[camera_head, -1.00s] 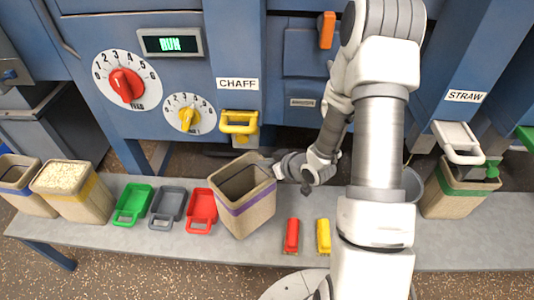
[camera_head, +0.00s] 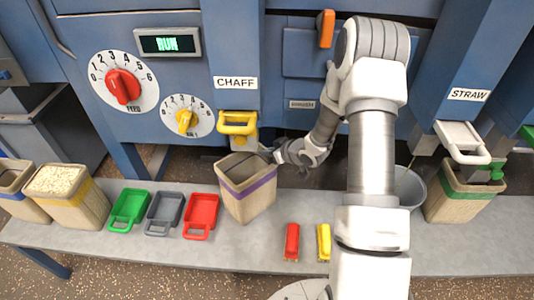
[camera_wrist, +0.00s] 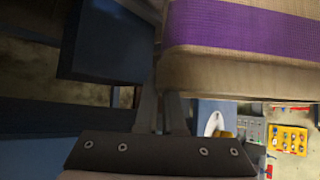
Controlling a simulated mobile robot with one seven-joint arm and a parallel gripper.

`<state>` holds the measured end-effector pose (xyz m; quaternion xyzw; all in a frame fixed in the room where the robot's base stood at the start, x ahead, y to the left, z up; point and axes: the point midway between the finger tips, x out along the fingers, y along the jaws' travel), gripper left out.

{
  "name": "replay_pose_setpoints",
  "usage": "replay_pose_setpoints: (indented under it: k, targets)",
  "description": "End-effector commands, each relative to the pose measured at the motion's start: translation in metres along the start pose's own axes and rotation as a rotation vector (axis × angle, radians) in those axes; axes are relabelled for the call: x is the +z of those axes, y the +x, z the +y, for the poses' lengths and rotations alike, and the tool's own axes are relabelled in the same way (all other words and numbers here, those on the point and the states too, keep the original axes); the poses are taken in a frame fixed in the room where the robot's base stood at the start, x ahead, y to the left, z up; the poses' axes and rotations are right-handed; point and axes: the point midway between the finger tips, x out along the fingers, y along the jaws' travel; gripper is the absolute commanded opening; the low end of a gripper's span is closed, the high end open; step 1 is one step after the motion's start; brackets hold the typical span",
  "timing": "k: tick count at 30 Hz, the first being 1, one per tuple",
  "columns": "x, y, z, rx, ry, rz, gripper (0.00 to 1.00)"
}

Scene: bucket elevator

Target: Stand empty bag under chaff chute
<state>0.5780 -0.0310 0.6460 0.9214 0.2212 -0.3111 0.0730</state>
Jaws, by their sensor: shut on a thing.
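The empty bag is tan with a purple band (camera_head: 247,190). It stands nearly upright at the middle of the bench, just below the yellow-handled chaff chute (camera_head: 238,124) under the CHAFF label. My gripper (camera_head: 270,156) is shut on the bag's right rim. In the wrist view the bag (camera_wrist: 245,70) fills the upper right, and my gripper's fingers (camera_wrist: 165,115) reach up to its edge. I cannot tell from these views whether the bag's base rests fully on the bench.
On the bench (camera_head: 150,252), green, grey and red scoops (camera_head: 201,215) lie left of the bag. A filled yellow-banded bag (camera_head: 68,193) stands farther left. Red (camera_head: 291,241) and yellow (camera_head: 323,241) small items lie to the right. A grey bucket (camera_head: 410,187) and a green-banded bag (camera_head: 463,193) stand farther right.

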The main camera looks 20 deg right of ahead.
Motion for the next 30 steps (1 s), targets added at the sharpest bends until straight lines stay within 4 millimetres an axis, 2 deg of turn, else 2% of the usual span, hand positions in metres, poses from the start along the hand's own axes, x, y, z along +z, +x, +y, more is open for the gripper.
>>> replay_pose_setpoints:
  k: [6,9,12,23,26,30]
  targets:
    - [0.002,0.002,0.0,0.0,0.001,0.001,0.0]
    - [0.002,0.001,0.0,0.0,0.0,0.0,0.2]
    - [0.002,0.001,0.0,0.0,0.0,0.0,0.36]
    - [-0.003,-0.002,0.0,0.0,0.0,0.001,0.36]
    - [-0.003,-0.016,0.001,0.002,0.001,0.001,0.36]
    - [-0.004,-0.046,0.001,0.003,0.002,0.0,0.36]
